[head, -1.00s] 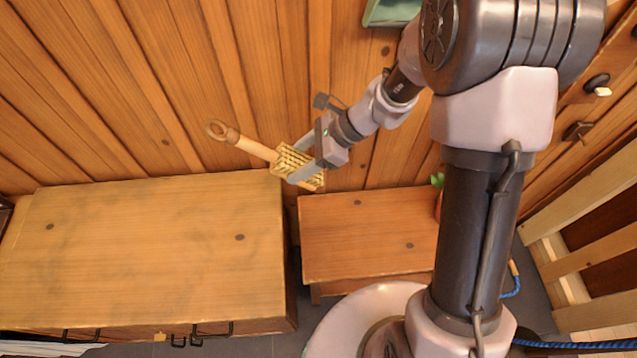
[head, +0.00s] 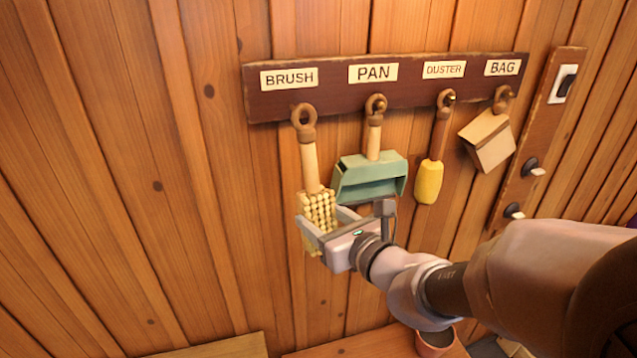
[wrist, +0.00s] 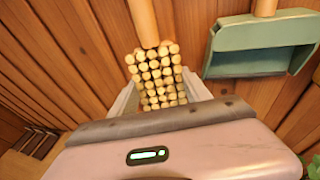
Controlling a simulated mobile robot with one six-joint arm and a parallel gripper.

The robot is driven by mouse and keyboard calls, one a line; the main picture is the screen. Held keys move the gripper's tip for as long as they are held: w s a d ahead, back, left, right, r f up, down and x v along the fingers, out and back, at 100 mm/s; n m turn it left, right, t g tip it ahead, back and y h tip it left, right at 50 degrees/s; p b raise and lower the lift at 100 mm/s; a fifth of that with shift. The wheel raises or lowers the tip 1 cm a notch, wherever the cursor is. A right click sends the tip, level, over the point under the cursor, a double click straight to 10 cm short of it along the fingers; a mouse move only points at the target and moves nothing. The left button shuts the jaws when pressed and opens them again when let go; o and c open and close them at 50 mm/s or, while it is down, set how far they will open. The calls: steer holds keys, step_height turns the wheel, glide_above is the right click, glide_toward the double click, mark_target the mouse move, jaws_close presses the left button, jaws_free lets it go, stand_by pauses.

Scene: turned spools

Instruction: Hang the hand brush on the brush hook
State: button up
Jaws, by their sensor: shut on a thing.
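The hand brush (head: 310,165) has a pale wooden handle, a brown ring at its top and cream bristles. It hangs nearly upright, ring up, in my gripper (head: 321,217), which is shut on the bristle head. The ring lies in front of the dark rail (head: 340,96) just under the BRUSH label (head: 289,78). The brush hook itself is not distinguishable there, so I cannot tell whether the ring is around it. In the wrist view the bristles (wrist: 158,75) sit between my fingers; the ring is out of frame.
A green dustpan (head: 372,178) hangs under PAN, close to the right of the brush. A yellow duster (head: 429,182) and a tan bag (head: 488,141) hang further right. A switch panel (head: 540,130) is beyond them. Left of the rail the plank wall is bare.

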mark_target(312, 201)
steer(key=shift+w+a+f+p, duration=0.1)
steer(key=shift+w+a, duration=0.2)
steer(key=shift+w, duration=0.7)
steer(key=shift+w+a+r+p, duration=0.15)
steer(key=shift+w+a, duration=0.2)
steer(key=shift+w, duration=0.6)
steer(key=shift+w+a+f+p, duration=0.15)
steer(key=shift+w+a, duration=0.15)
steer(key=shift+w, duration=0.7)
jaws_close()
steer(key=shift+w+a+f+b, duration=0.2)
steer(key=shift+w+f+b, duration=0.45)
steer(key=shift+w, duration=0.1)
steer(key=o, duration=1.8)
jaws_free()
steer(key=shift+c, duration=0.2)
